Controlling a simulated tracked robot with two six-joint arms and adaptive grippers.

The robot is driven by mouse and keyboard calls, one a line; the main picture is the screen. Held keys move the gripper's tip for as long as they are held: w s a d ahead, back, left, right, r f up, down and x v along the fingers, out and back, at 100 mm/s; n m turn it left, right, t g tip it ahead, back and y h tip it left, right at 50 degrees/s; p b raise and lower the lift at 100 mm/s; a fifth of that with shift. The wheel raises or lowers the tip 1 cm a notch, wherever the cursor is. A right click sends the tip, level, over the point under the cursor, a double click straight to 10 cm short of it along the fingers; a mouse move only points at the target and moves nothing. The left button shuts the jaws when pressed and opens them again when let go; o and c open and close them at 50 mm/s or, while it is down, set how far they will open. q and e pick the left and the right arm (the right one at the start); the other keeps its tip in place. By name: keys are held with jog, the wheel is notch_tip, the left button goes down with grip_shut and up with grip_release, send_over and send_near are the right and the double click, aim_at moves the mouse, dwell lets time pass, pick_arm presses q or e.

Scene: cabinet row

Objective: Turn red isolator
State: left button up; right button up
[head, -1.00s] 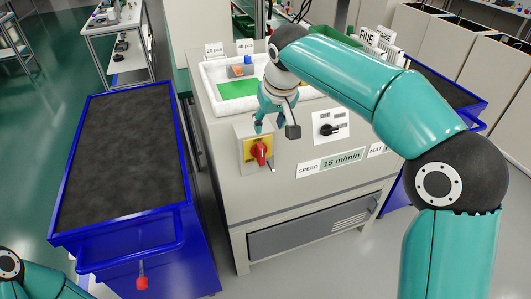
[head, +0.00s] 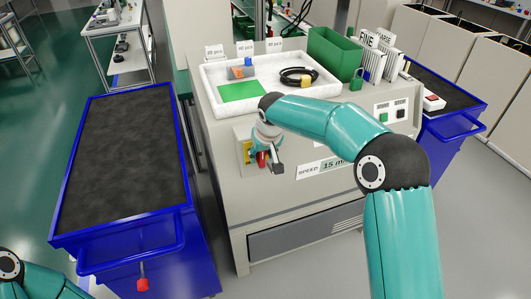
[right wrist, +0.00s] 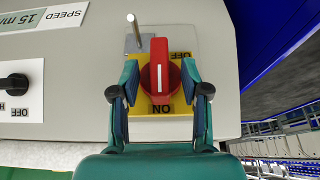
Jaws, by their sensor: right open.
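The red isolator knob (right wrist: 160,78) sits on a yellow plate (right wrist: 180,105) lettered OFF and ON on the cabinet front. Its white line runs upright in the right wrist view, with ON just below it and OFF at the upper right. My right gripper (right wrist: 160,66) is open, with one finger on each side of the knob; whether either finger touches it I cannot tell. In the head view the gripper (head: 263,158) covers much of the knob, and a strip of the yellow plate (head: 247,151) shows. My left gripper is out of view.
A metal pin (right wrist: 134,32) stands out beside the yellow plate. A black selector switch (right wrist: 14,82) is nearby. On the cabinet top are a white tray (head: 213,98) and a green bin (head: 334,53). A blue cart (head: 125,165) stands to the left.

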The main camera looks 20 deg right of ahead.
jog(key=shift+w+f, duration=0.1)
jog(key=shift+f, duration=0.15)
